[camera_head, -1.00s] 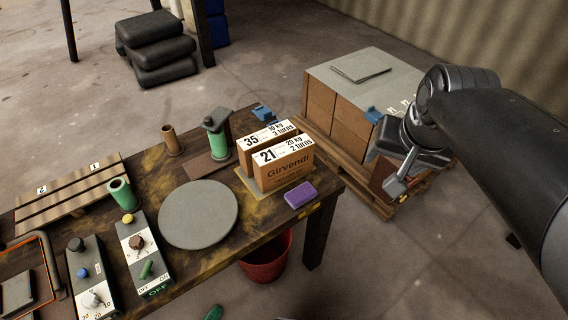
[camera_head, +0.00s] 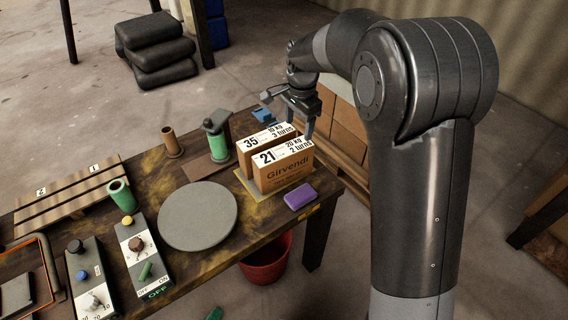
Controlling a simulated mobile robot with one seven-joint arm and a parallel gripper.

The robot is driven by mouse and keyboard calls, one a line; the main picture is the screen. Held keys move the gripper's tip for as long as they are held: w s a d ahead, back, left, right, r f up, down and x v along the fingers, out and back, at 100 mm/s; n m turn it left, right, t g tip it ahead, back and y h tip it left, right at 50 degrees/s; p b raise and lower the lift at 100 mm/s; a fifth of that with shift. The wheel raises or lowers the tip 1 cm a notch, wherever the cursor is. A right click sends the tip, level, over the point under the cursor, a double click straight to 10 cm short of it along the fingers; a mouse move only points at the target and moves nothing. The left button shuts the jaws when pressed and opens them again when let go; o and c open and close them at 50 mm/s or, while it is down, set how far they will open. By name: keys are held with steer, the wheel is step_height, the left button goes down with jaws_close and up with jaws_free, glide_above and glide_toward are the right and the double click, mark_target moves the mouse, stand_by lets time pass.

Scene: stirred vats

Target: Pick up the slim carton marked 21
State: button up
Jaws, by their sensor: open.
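The slim carton marked 21 (camera_head: 285,172) stands upright on a small board at the right end of the workbench. Its white top label reads 21, 20 kg, 2 turns, and its brown front reads Girvendi. A similar carton marked 35 (camera_head: 262,138) stands right behind it. My gripper (camera_head: 297,128) is open, with its fingers pointing down above and behind the right end of the cartons. One finger shows just beyond the right end of carton 35. I cannot tell whether it touches anything.
A purple block (camera_head: 300,196) lies in front of carton 21 near the bench edge. A round grey disc (camera_head: 198,215) lies to the left. A green cylinder on a stand (camera_head: 217,140) is behind left. Stacked brown boxes (camera_head: 347,125) stand behind my arm.

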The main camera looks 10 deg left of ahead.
steer(key=m, duration=0.1)
glide_above(283, 150)
steer(key=shift+g, duration=0.4)
step_height(283, 150, down, 6)
steer(key=shift+s+d+r, duration=0.1)
steer(key=shift+s+r, duration=0.05)
step_height(283, 150, down, 11)
steer(key=shift+r, duration=0.2)
steer(key=shift+c, duration=0.5)
steer(key=c, duration=1)
steer(key=shift+c, duration=0.5)
steer(key=shift+r, duration=0.15)
